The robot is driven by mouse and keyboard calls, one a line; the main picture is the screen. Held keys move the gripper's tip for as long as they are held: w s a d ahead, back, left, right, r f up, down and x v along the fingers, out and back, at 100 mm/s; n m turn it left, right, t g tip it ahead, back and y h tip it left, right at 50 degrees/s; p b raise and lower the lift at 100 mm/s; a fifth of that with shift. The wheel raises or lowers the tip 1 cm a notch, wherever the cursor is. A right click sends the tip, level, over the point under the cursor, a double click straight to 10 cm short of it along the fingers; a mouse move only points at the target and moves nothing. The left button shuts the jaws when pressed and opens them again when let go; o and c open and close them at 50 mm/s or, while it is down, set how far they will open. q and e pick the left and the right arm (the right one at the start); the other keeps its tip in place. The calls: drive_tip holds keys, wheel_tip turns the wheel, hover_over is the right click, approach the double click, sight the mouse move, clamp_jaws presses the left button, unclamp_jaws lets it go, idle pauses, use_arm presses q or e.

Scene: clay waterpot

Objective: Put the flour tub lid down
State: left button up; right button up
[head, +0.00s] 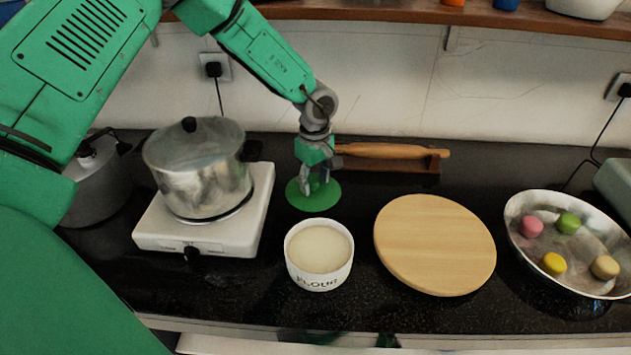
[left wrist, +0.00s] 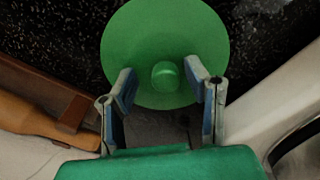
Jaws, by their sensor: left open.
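The green round flour tub lid (head: 328,200) lies flat on the dark counter behind the white flour tub (head: 346,273). The tub is uncovered and shows pale flour inside. My left gripper (head: 316,190) is right above the lid with its fingers pointing down. In the left wrist view the lid (left wrist: 165,30) shows its round knob between the open fingers of my left gripper (left wrist: 166,82). The fingers stand apart from the knob on both sides. My right gripper is not in view.
A steel pot (head: 195,170) on a white hotplate (head: 160,237) stands left of the lid. A rolling pin (head: 395,151) lies behind it. A round wooden board (head: 435,245) and a metal pan (head: 530,256) with coloured pieces are on the right.

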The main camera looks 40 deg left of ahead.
sight(315, 180)
use_arm(q)
wheel_tip(315, 180, up, 12)
drive_tip(key=p, duration=0.1)
idle(0.7)
